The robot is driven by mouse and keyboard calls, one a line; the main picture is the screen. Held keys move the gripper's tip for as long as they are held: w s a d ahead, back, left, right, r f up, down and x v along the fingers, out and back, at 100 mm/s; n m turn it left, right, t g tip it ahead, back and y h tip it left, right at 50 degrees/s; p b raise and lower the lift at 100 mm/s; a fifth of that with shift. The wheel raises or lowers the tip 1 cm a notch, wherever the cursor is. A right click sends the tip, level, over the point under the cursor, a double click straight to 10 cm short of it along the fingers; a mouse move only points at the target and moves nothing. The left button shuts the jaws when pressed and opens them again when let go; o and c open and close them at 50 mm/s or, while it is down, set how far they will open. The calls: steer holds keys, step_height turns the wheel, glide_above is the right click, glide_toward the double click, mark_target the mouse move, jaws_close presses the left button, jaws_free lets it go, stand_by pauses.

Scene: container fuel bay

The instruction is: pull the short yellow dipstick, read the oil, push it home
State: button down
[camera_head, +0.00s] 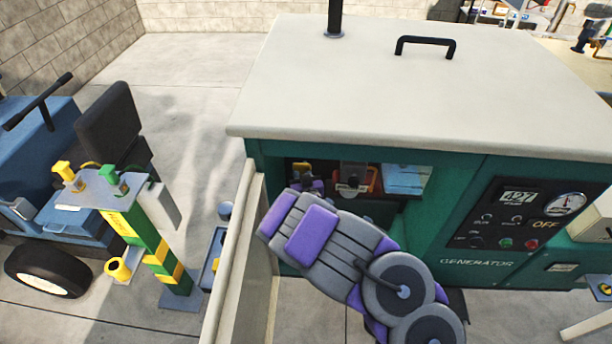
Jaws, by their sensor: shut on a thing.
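The green generator (390,258) with a pale lid stands at the right, its side bay open. The small yellow dipstick handle (301,167) shows at the left of the bay. My purple and grey arm reaches in from the lower right, and my gripper (309,183) is at the handle, shut on it. The arm and the bay's shadow hide the fingertips and the dipstick's lower part. I cannot tell how far the stick is in its tube, and no oil mark shows.
An open pale door panel (232,262) stands close left of my arm. A green and yellow post (150,245) with nozzles stands farther left, by a blue vehicle (50,150). An orange part (371,180) and a light blue box (404,178) sit in the bay.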

steer(key=shift+d+f+b, duration=0.15)
steer(key=shift+f+b, duration=0.4)
steer(key=shift+f, duration=0.2)
step_height(320, 180, down, 6)
steer(key=b, duration=0.4)
steer(key=shift+s+f+p, duration=0.1)
steer(key=shift+f+p, duration=0.05)
steer(key=shift+p, duration=0.3)
stand_by(0.5)
